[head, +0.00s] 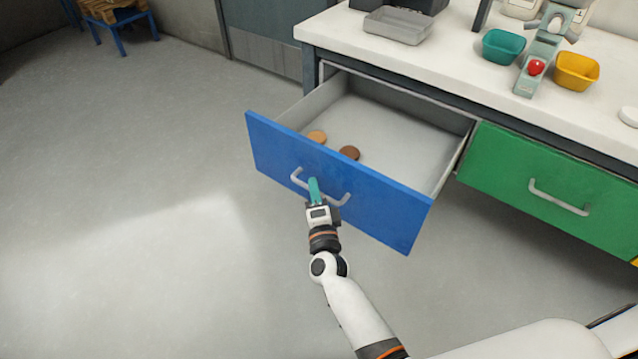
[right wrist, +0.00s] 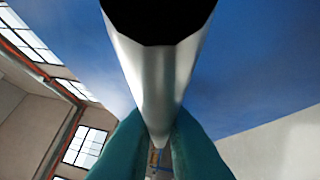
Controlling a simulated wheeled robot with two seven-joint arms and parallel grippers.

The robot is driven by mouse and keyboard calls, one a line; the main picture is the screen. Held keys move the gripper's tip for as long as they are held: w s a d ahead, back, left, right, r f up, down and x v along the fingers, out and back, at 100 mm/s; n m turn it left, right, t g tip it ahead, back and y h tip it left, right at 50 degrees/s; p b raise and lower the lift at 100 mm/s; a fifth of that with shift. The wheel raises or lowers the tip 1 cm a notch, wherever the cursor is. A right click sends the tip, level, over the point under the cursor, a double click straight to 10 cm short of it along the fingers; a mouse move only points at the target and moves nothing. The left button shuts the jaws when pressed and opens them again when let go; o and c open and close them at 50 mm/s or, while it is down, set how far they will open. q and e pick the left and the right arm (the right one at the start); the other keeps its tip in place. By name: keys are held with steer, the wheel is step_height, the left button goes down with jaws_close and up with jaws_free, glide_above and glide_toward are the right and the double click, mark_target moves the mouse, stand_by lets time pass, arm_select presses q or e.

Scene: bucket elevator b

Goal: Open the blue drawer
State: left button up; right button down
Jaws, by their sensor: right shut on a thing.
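The blue drawer (head: 375,200) is pulled well out from under the white counter, and its inside shows. Two round discs lie in it near the front: a tan one (head: 317,137) and a brown one (head: 349,153). A pale metal bar handle (head: 343,197) is on the blue front. My right gripper (head: 314,188) is at this handle, its teal fingers shut on the bar. In the right wrist view the metal bar (right wrist: 155,75) runs between the teal fingers (right wrist: 158,150), with the blue front (right wrist: 250,70) behind it. My left gripper is not in view.
A closed green drawer (head: 550,180) is to the right of the blue one. The white counter (head: 460,60) holds a grey tray (head: 398,26), a teal bin (head: 502,46), a yellow bin (head: 575,71) and a device with a red button (head: 536,67).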

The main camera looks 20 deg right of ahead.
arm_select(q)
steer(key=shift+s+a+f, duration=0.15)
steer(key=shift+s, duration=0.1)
arm_select(e)
steer(key=shift+s+a, duration=0.3)
steer(key=c, duration=1.5)
jaws_free()
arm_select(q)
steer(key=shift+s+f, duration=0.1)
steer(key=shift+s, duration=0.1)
arm_select(e)
steer(key=s+a+f, duration=0.1)
steer(key=s, duration=1)
steer(key=shift+s+a+f, duration=0.2)
steer(key=shift+s+f, duration=0.15)
steer(key=shift+s, duration=0.05)
